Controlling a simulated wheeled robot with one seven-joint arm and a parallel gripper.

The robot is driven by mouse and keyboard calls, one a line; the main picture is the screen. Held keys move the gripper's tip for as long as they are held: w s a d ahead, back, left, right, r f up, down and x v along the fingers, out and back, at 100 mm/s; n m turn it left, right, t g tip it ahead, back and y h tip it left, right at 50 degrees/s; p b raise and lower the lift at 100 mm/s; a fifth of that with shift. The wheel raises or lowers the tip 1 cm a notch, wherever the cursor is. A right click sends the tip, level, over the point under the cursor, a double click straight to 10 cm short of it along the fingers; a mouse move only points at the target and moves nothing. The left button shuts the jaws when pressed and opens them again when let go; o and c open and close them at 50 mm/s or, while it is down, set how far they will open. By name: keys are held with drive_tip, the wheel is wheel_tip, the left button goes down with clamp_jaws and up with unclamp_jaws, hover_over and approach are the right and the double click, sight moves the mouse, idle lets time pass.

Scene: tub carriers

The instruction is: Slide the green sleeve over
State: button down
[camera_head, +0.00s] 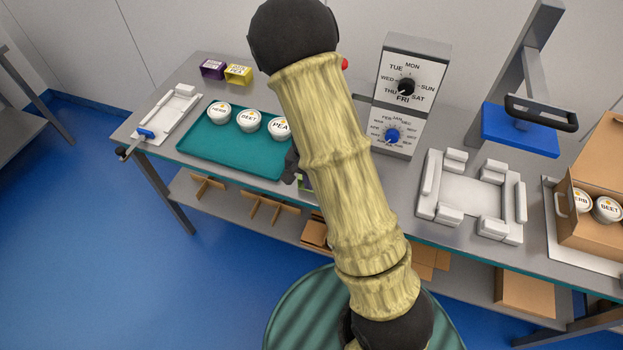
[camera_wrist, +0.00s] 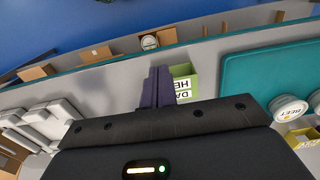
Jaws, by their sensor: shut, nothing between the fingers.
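The green sleeve (camera_wrist: 182,80) is a small open box-like band with black lettering on a white panel, lying on the grey bench near its front edge. In the head view only a sliver of the green sleeve (camera_head: 303,183) shows, mostly hidden behind my arm. My gripper (camera_wrist: 157,86) is shut with nothing between the fingers. Its fingers are right beside the sleeve, on its left side in the wrist view; I cannot tell whether they touch it. In the head view my gripper (camera_head: 291,167) is partly hidden by my arm, at the right edge of the teal tray.
The teal tray (camera_head: 195,148) holds white labelled tubs. Purple (camera_head: 212,69) and yellow (camera_head: 238,75) sleeves stand behind it. A white fixture (camera_head: 471,191) lies to the right, below the dial panel (camera_head: 409,95). A blue-based press (camera_head: 520,130) and a cardboard box (camera_head: 596,190) are further right.

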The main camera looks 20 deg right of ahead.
drive_tip(key=w+f+p, duration=0.1)
drive_tip(key=f, duration=0.1)
drive_tip(key=w+d+f, duration=0.1)
drive_tip(key=f, duration=0.2)
drive_tip(key=d+f+p, duration=0.1)
drive_tip(key=f, duration=0.1)
drive_tip(key=shift+w+f+p, duration=0.35)
drive_tip(key=shift+w+f, duration=0.05)
drive_tip(key=shift+w+d+f, duration=0.1)
drive_tip(key=shift+w+d, duration=0.1)
